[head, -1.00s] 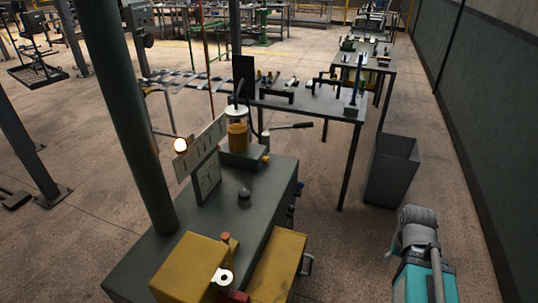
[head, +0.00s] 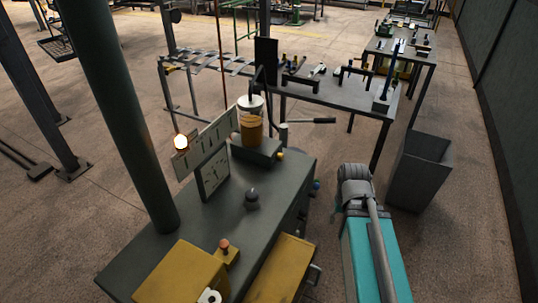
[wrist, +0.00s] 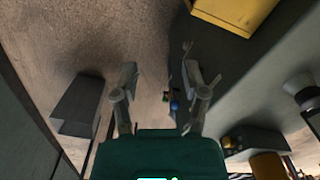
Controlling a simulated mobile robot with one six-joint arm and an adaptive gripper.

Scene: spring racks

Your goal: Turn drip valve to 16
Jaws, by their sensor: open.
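No part is clearly marked as the drip valve, and no number 16 is readable. An amber-filled glass reservoir (head: 251,130) stands on a block (head: 257,151) at the bench's far end, with a small yellow knob (head: 281,155) on the block. A blue knob (head: 317,185) sticks out from the bench's right side. In the wrist view a blue knob (wrist: 175,105) and a small green and red part (wrist: 166,97) show between the fingers, farther off. My gripper (wrist: 159,70) is open and empty, apart from the bench side. The fingers cannot be made out in the head view.
A yellow drawer (head: 280,270) juts out. A grey bin (head: 419,172) stands to the right. A green post (head: 122,110) rises at left.

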